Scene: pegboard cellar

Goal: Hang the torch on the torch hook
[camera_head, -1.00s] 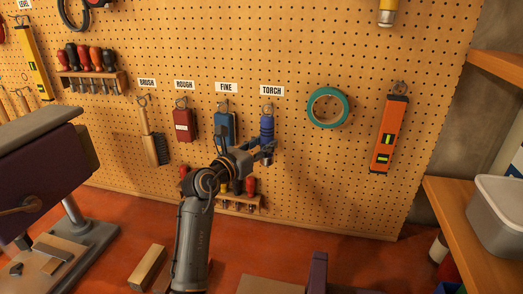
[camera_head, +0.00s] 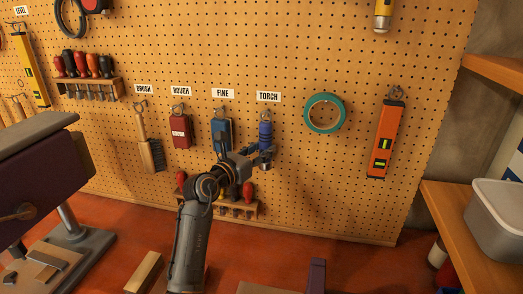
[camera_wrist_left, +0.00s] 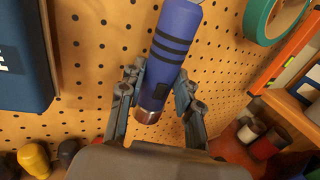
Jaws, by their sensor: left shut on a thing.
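The torch (camera_head: 265,132) is a blue cylinder with dark bands. It is upright against the pegboard, under the TORCH label (camera_head: 268,97). The torch hook (camera_head: 265,112) is at its top end; whether the torch's loop is over the hook is too small to tell. My left gripper (camera_head: 262,156) is shut on the lower part of the torch. In the left wrist view the torch (camera_wrist_left: 176,42) stands between the fingers of the left gripper (camera_wrist_left: 158,92), its reddish metal end low between them. My right gripper is out of view.
A blue block (camera_head: 222,131) under FINE hangs close left of the torch. A green tape ring (camera_head: 310,120) and an orange level (camera_head: 386,140) hang to the right. A screwdriver rack (camera_head: 235,210) is below my gripper. Bare pegboard lies between torch and tape.

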